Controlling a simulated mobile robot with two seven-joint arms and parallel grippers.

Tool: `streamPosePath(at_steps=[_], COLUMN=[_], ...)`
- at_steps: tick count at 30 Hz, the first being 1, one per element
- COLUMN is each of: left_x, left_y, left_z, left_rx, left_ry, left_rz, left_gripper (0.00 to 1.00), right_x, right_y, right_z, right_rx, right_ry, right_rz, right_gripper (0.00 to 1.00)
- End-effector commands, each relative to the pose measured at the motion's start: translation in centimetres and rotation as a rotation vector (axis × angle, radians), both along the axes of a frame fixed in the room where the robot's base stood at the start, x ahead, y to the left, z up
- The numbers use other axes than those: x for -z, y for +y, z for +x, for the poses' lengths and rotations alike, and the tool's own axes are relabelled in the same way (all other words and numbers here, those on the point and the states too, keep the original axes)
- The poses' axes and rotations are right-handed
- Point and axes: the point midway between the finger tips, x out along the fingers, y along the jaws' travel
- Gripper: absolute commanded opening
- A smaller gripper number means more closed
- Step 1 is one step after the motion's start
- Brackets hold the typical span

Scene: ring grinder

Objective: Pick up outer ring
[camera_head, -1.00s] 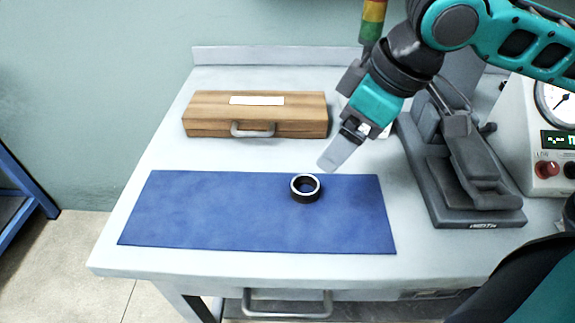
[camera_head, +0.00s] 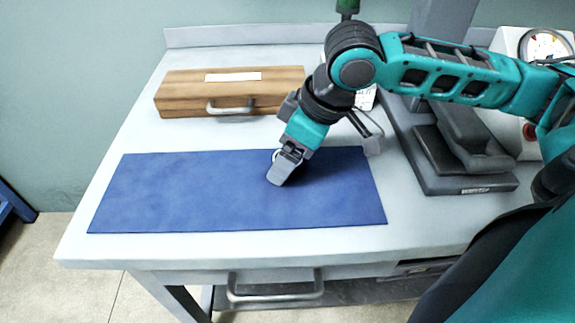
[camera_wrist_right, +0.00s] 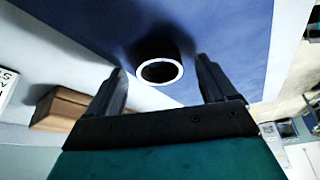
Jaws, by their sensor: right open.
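The outer ring (camera_wrist_right: 160,71) is dark with a bright metal rim. In the right wrist view it stands on the blue mat, between and just beyond the fingertips of my right gripper (camera_wrist_right: 162,75), which is open. In the head view the ring (camera_head: 277,155) is mostly hidden behind my right gripper (camera_head: 281,178); only a bit of bright rim shows. The gripper reaches down over the mat. I cannot tell whether a finger touches the ring. My left gripper is not in view.
The blue mat (camera_head: 170,195) lies on the white table (camera_head: 90,240). A wooden case (camera_head: 180,95) stands behind it. A dark grey press-like machine (camera_head: 470,187) and a gauge box (camera_head: 520,130) stand at the right. The mat's left half is clear.

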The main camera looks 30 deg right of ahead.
Motion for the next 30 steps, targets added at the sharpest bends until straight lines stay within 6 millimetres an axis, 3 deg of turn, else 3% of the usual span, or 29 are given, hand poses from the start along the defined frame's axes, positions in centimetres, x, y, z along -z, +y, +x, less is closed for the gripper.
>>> streamPosePath(at_steps=[8,27,30], left_x=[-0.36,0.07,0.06], left_y=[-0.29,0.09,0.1], left_z=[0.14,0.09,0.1], left_rx=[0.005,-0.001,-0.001], left_ry=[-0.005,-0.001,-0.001], left_rz=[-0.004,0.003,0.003], left_gripper=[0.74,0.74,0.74], right_x=[0.18,0.14,0.12], right_y=[0.04,0.04,0.04], right_z=[0.08,0.06,0.07], right_rx=[0.0,0.0,0.0], right_ry=[0.0,0.0,-0.001], right_rz=[0.0,0.0,0.0], right_gripper=[0.83,0.22,0.21])
